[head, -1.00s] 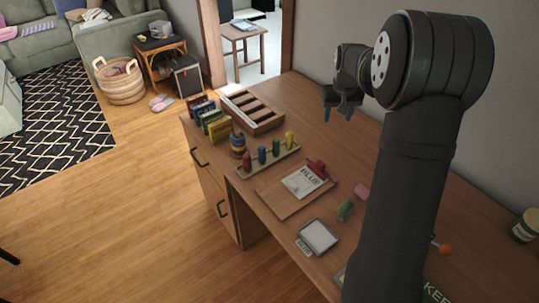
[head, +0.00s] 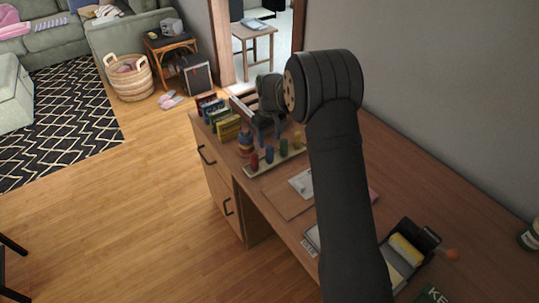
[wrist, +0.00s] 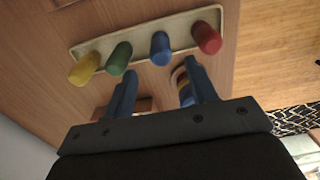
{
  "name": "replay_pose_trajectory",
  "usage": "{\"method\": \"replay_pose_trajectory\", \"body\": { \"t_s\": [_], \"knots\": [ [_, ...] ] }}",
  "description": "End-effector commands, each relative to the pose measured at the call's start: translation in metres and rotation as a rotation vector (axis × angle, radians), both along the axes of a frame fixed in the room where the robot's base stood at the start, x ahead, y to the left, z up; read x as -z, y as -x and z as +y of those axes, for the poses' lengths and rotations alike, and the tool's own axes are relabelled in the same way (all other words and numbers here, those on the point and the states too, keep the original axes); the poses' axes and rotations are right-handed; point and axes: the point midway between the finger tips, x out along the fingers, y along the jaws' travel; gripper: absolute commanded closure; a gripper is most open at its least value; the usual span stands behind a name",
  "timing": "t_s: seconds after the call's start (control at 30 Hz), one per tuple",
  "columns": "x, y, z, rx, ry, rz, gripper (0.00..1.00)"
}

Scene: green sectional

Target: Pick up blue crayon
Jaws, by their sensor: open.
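The blue crayon (head: 269,154) looks like a short, thick upright peg in a row on a pale tray (head: 256,171). In the wrist view the blue crayon (wrist: 160,49) stands between the green peg (wrist: 118,58) and the red peg (wrist: 207,38). The yellow peg (wrist: 85,67) is at the row's other end. My gripper (wrist: 161,76) is open and empty; its two blue fingers point toward the row, with the blue crayon ahead of the gap. In the head view my gripper (head: 266,132) is just behind the row. The distance to the crayon is hard to tell.
Several small coloured boxes (head: 226,128) stand at the desk's left edge. A clipboard (head: 280,199) lies in front of the row. My arm hides much of the desk's middle.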

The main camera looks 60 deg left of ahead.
Motion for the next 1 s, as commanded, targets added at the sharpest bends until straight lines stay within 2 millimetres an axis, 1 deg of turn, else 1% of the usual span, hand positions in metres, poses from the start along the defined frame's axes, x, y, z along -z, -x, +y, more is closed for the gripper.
{"method": "replay_pose_trajectory", "body": {
  "t_s": [0.03,0.1,0.2,0.43,0.7,0.8,0.97,1.0],
  "knots": [
    [0.011,0.000,-0.001,0.000,0.002,0.001,0.48],
    [0.021,0.000,0.000,0.001,0.002,0.001,0.48],
    [0.031,0.000,0.000,0.001,-0.001,0.000,0.48],
    [0.043,0.000,-0.001,0.001,0.000,0.000,0.48],
    [0.082,0.002,-0.003,0.001,0.001,0.000,0.48],
    [0.088,0.002,-0.003,0.001,-0.001,0.000,0.48],
    [0.087,0.002,-0.003,0.001,-0.001,-0.001,0.48],
    [0.087,0.002,-0.003,0.001,-0.001,-0.001,0.54]
  ]
}}
